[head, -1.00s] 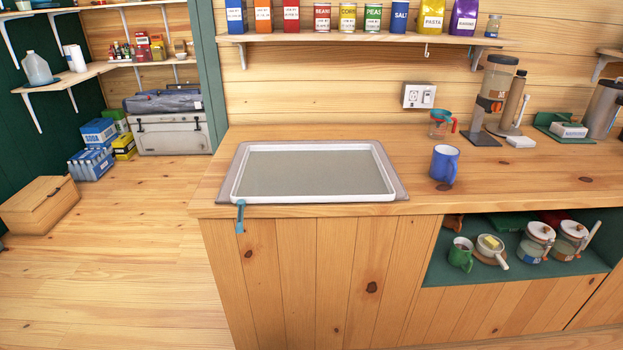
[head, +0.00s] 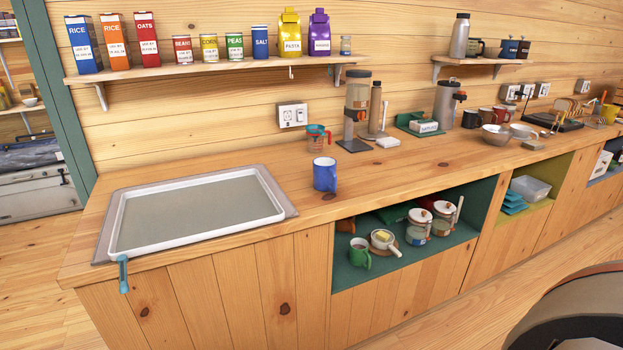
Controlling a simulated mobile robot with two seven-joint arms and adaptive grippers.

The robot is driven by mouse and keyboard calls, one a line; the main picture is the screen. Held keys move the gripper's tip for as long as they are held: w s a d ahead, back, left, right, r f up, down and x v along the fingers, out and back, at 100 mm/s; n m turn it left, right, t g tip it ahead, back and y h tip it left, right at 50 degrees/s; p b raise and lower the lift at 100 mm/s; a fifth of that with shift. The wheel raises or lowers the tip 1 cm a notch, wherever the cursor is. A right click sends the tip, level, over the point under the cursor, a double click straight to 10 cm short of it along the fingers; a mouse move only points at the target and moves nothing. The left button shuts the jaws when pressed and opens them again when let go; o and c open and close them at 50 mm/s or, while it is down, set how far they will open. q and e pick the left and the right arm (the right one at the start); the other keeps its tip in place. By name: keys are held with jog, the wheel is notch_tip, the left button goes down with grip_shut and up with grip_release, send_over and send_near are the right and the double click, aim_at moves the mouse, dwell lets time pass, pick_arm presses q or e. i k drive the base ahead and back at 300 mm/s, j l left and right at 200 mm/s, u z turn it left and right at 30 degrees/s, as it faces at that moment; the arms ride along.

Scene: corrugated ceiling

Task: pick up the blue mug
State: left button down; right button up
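The blue mug (head: 325,174) stands upright on the wooden counter (head: 330,222), near its front edge and to the right of the white-rimmed tray. Its handle faces the front right. Nothing touches it. Neither of my grippers is in the head view.
A white-rimmed tray (head: 245,220) lies on the counter's left end. Behind the mug are a measuring cup with a red handle (head: 318,138) and a dispenser (head: 357,105). Open shelving below holds a green mug (head: 360,253) and jars. A dark rounded object (head: 575,315) fills the lower right.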

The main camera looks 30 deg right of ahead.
aim_at(324, 177)
jog(key=l+u, duration=0.2)
jog(key=l, duration=1.45)
